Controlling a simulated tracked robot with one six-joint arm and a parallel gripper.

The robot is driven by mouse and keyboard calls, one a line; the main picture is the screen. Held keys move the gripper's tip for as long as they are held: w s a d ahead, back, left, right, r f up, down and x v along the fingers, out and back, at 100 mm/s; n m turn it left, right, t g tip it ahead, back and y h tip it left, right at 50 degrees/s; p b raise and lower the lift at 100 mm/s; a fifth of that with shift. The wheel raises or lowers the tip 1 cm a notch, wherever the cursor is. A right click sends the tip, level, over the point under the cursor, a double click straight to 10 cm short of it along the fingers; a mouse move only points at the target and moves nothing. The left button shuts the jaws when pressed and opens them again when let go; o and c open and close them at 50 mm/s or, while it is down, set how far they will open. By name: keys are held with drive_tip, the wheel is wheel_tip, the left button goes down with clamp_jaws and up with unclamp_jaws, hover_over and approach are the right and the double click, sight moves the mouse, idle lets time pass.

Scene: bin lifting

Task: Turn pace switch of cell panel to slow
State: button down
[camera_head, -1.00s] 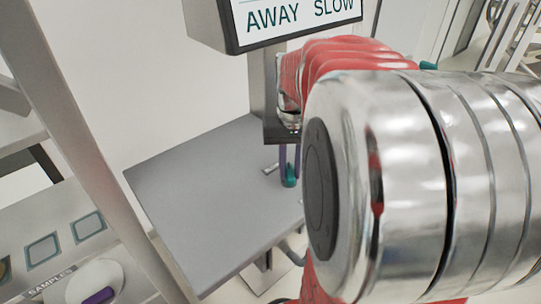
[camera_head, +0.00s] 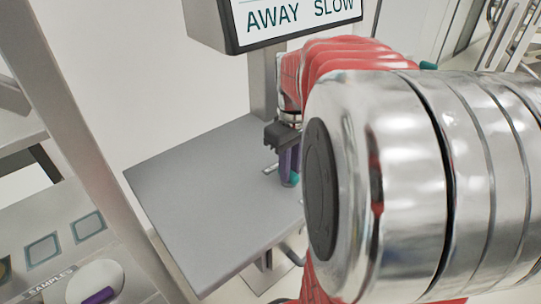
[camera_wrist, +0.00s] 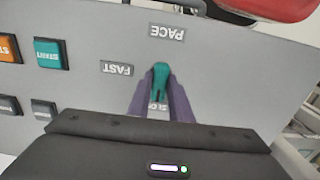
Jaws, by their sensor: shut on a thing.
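The cell panel is a grey plate (camera_wrist: 230,75) that fills much of the wrist view, and it shows as a tilted grey board in the head view (camera_head: 190,200). The pace switch is a teal knob (camera_wrist: 160,72) below the upside-down PACE label (camera_wrist: 166,32). The FAST label (camera_wrist: 117,68) is left of the knob. The slow label (camera_wrist: 157,108) is partly hidden between my fingers. My gripper (camera_wrist: 160,84) has its two purple fingers shut on the knob, one on each side. In the head view my gripper (camera_head: 290,179) is partly hidden behind my arm.
Teal (camera_wrist: 48,52) and orange (camera_wrist: 10,48) buttons, with darker ones below, sit at the panel's left in the wrist view. A display (camera_head: 300,20) reading "AWAY SLOW" hangs above the board. A samples shelf (camera_head: 70,260) stands at the lower left.

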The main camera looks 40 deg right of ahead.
idle(0.3)
drive_tip(key=c, duration=1.6)
unclamp_jaws()
wheel_tip(320, 180, up, 14)
drive_tip(key=shift+f, duration=0.15)
drive_tip(key=shift+w, duration=0.1)
